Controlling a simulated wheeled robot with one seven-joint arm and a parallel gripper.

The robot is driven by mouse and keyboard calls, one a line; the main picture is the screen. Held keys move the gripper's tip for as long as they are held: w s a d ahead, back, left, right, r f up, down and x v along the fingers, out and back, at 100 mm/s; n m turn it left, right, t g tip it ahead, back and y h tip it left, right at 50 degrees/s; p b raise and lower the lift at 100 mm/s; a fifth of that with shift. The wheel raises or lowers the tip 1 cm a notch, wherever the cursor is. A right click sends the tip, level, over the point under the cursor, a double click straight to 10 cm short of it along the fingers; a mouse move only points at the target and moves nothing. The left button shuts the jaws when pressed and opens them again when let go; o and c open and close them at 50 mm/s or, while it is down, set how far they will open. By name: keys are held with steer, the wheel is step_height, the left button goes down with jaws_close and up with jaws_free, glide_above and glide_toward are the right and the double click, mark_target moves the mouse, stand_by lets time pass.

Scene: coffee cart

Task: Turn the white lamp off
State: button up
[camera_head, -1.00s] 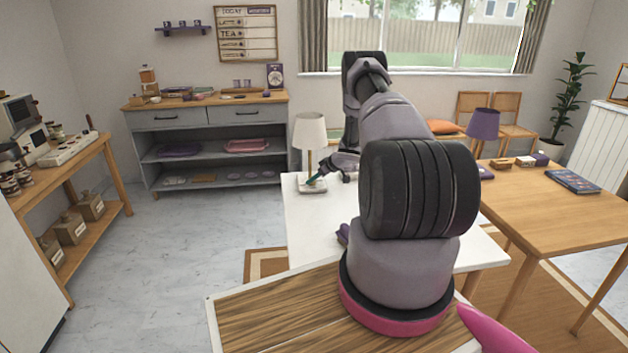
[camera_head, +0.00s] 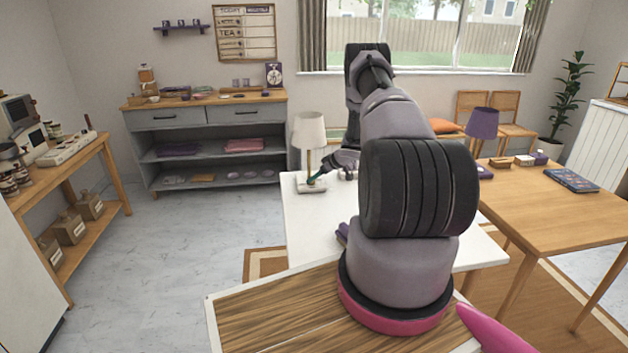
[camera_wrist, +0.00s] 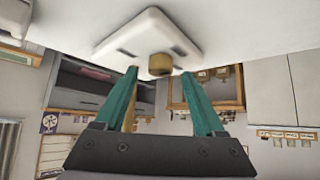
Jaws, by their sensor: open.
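The white lamp (camera_head: 309,132) stands upright on the white table, with a pale shade, a thin brass-coloured post and a square white base (camera_head: 308,187). In the wrist view, which is upside down, the base (camera_wrist: 150,33) shows at the top with dark slots and a short brass cylinder (camera_wrist: 160,66). I cannot tell whether this cylinder is a knob or part of the post. My gripper (camera_head: 314,179) is at the base, beside the post. Its teal fingers (camera_wrist: 165,78) are apart with the cylinder between or just beyond their tips. Contact cannot be told.
The white table (camera_head: 310,228) has clear room in front of the lamp. A purple object (camera_head: 342,233) lies beside my arm. A purple lamp (camera_head: 482,124) stands to the right, near a wooden table (camera_head: 545,210). A grey cabinet (camera_head: 205,140) stands behind.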

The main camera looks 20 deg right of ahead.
steer(key=v, duration=0.8)
steer(key=shift+s+r, duration=0.2)
steer(key=shift+s, duration=0.1)
steer(key=shift+d, duration=0.15)
